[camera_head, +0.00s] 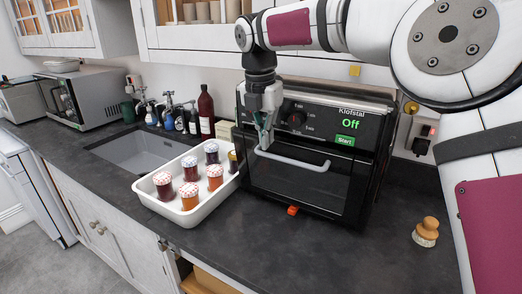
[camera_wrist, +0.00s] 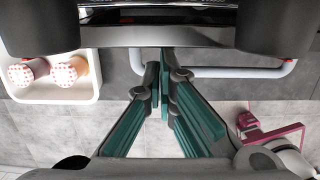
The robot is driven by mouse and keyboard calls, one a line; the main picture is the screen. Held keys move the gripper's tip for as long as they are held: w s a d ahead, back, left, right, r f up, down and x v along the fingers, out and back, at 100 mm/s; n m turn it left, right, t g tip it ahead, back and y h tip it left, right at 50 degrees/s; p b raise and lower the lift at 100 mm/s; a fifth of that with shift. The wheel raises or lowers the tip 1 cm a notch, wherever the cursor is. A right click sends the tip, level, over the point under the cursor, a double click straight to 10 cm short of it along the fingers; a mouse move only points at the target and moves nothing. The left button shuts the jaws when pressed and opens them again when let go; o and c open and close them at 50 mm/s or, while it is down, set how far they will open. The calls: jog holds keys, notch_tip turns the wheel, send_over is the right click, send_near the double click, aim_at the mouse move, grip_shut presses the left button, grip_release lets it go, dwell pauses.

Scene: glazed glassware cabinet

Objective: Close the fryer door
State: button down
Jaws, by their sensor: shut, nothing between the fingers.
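The fryer (camera_head: 300,190) is a black box on the counter with a lit panel reading "Off" and "Start". Its dark glass door stands upright or nearly so at the front; I cannot tell whether a small gap is left. The door's grey bar handle (camera_head: 295,161) runs across its upper part and also shows in the wrist view (camera_wrist: 235,73). My gripper (camera_head: 264,146) points down at the left end of the handle. In the wrist view the fingertips (camera_wrist: 164,62) are together and empty, close to the handle; contact is unclear.
A white tray (camera_head: 178,216) with several lidded jars stands just left of the fryer. A sink (camera_head: 150,150), bottles (camera_head: 206,112) and a microwave (camera_head: 88,98) are further left. A wooden-handled brush (camera_head: 426,232) stands at right. The counter before the fryer is mostly clear.

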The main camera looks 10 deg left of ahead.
jog(key=shift+w+d+r, duration=0.15)
jog(key=shift+w, duration=0.2)
jog(key=shift+w+d+r, duration=0.1)
jog(key=shift+w, duration=0.25)
notch_tip(320, 180, up, 12)
jog(key=s, duration=0.2)
jog(key=n+t+h+p, duration=0.5)
jog(key=n+t+p, duration=0.2)
jog(key=n+t, duration=0.85)
send_near(295, 146)
jog(key=w+g, duration=0.1)
jog(key=w, duration=0.1)
jog(key=w+d+n, duration=0.1)
jog(key=w, duration=0.2)
jog(key=w+d+n+g, duration=0.1)
jog(key=w, duration=0.1)
jog(key=shift+w+d+r+n+g, duration=0.15)
jog(key=shift+w+d+n+g, duration=0.1)
jog(key=shift+w+g, duration=0.1)
